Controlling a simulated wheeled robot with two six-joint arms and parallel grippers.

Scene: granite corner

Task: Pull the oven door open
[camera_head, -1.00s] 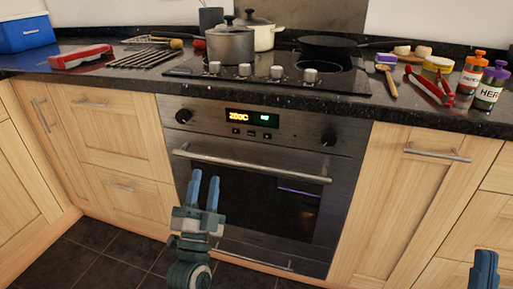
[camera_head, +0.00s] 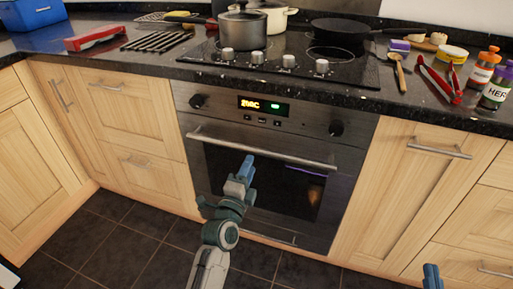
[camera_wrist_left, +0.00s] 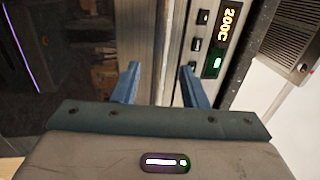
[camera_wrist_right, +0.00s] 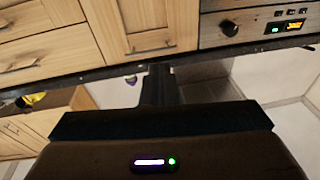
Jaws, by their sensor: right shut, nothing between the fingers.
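The oven door (camera_head: 225,172) is shut, with dark glass and a horizontal silver handle (camera_head: 285,156) along its top. My left gripper (camera_head: 246,167) is in front of the door, just below the handle's middle in the head view. In the left wrist view its two blue fingers (camera_wrist_left: 160,85) are apart, turned so that they straddle the pale handle strip; whether they touch it I cannot tell. My right gripper (camera_head: 431,276) is low at the bottom right, away from the oven. Its fingers (camera_wrist_right: 160,85) are together and empty in the right wrist view.
Wooden cupboards (camera_head: 120,120) flank the oven. The black worktop (camera_head: 400,108) above carries a hob with pots, a pan (camera_head: 338,30), red tongs (camera_head: 440,84) and several jars. The tiled floor (camera_head: 130,240) in front is clear apart from my arm.

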